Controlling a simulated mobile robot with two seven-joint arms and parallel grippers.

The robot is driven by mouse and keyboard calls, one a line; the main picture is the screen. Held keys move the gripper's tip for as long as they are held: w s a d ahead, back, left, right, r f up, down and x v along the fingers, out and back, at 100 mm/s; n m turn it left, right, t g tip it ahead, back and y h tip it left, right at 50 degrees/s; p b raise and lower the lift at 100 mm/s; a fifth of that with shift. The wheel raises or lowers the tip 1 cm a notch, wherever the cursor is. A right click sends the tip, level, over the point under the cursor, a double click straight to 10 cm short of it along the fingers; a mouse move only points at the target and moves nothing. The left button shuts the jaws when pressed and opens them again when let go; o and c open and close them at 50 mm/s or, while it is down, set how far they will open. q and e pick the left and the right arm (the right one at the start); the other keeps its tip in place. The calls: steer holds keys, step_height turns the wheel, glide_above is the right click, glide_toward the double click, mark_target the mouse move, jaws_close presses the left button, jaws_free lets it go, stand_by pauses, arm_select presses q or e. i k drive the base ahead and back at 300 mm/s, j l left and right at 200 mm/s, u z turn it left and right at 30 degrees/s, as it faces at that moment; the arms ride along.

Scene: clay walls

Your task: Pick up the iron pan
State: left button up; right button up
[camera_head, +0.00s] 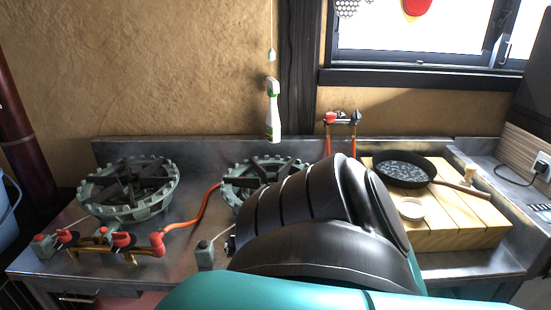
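The iron pan (403,168) is a round black frying pan with a brown handle (461,188). It rests on a light wooden slatted board (452,232) at the right of the steel counter. Its handle points right and toward the front, over the board's right part. A black and teal part of my own arm fills the lower middle, and its upper right edge comes close to the pan's left side in the picture. Neither of my gripper's fingers shows, and nothing is seen holding the pan.
Two gas burners (130,190) stand on the counter, the second (240,180) partly behind my arm. A spray bottle (272,112) is near the wall. A window (425,45) is above.

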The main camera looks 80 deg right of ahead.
mark_target(405, 170)
steer(key=z, duration=3.55)
